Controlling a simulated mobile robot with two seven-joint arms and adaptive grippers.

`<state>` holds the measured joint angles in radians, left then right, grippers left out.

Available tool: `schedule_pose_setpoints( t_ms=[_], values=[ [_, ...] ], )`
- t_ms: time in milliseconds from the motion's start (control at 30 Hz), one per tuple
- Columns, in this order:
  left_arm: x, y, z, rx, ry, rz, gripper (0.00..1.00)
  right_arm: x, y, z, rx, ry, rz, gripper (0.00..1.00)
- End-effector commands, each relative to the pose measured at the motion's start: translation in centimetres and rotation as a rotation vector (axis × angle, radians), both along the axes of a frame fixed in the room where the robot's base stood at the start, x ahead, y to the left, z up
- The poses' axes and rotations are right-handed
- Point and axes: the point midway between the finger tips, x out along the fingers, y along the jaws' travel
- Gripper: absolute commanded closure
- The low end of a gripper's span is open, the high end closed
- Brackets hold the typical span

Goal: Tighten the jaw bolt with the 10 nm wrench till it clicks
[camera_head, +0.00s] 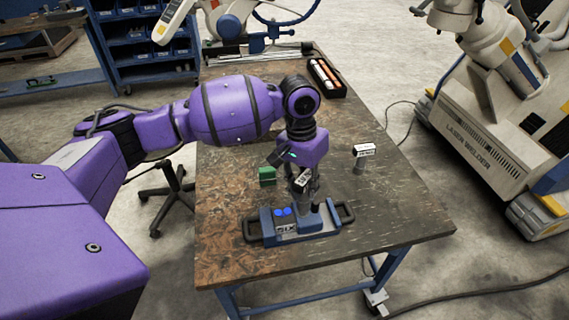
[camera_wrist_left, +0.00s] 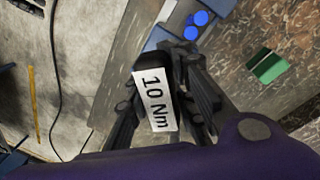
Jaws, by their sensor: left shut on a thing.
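My left gripper (camera_head: 303,189) is shut on the 10 Nm wrench (camera_head: 302,180), just above the blue jaw fixture (camera_head: 268,228) near the table's front. In the left wrist view, the wrench's white label (camera_wrist_left: 154,100) reads "10 Nm" and sits between the fingers of my left gripper (camera_wrist_left: 168,78). The fixture has a black handle at each end and blue round knobs (camera_head: 282,211), which also show in the left wrist view (camera_wrist_left: 196,22). The jaw bolt is not distinguishable; gripper and wrench cover that area. I cannot tell whether the wrench touches it. My right gripper is out of view.
A second tool with a white label (camera_head: 364,150) stands upright to the right. A small green block (camera_head: 267,175) lies behind the fixture. A black tray (camera_head: 326,77) with several cylindrical items sits at the table's back. The right front of the wooden table (camera_head: 400,220) is clear.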

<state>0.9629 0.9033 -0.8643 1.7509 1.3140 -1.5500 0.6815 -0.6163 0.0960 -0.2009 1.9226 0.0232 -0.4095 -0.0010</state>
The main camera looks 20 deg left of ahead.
Motion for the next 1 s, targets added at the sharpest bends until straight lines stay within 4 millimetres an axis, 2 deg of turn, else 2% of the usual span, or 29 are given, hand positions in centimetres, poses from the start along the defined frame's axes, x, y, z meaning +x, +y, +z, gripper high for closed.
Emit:
schedule_pose_setpoints(
  t_ms=[1000],
  values=[
    [0.1, -0.1, -2.3, -0.001, -0.004, -0.001, 1.0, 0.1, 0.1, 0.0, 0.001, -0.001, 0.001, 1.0]
  ],
)
